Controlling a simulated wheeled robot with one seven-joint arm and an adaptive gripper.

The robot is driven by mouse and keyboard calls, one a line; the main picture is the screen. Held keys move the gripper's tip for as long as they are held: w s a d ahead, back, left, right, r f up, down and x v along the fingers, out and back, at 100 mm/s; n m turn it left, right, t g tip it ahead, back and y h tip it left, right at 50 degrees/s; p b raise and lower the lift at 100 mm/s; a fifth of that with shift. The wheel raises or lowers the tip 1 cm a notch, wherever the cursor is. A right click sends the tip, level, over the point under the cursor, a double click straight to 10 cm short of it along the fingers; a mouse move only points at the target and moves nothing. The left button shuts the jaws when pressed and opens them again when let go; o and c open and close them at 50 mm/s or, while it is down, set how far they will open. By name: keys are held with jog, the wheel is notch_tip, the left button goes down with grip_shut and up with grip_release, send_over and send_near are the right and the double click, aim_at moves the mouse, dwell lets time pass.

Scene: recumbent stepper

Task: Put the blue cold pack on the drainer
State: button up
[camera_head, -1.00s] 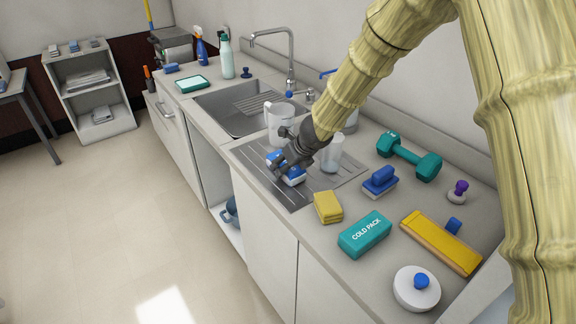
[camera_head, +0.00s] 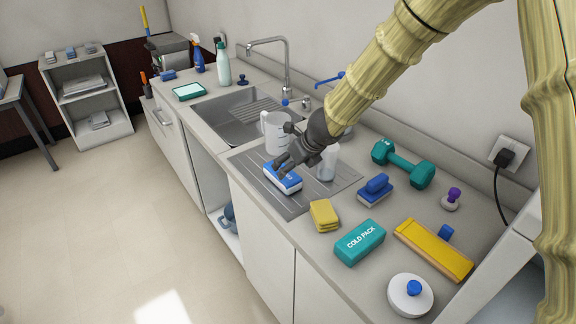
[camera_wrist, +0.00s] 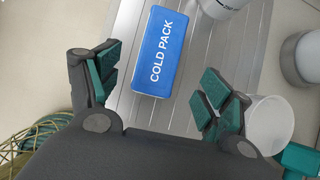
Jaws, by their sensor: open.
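The blue cold pack (camera_head: 283,178) lies flat on the ridged metal drainer (camera_head: 331,186) beside the sink, its white lettering facing up. In the wrist view the cold pack (camera_wrist: 160,52) rests on the drainer (camera_wrist: 240,50), ahead of and between my spread fingers. My gripper (camera_head: 287,159) is open and empty just above and behind the pack, with a gap seen between the fingers (camera_wrist: 158,92) and the pack. A teal cold pack (camera_head: 360,242) lies on the counter in front of the drainer.
A white pitcher (camera_head: 276,136) and a translucent cup (camera_head: 327,163) stand on the drainer close to my gripper. The sink (camera_head: 238,118) lies beyond.

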jog(key=shift+p+v, duration=0.65)
jog(key=shift+v, duration=1.45)
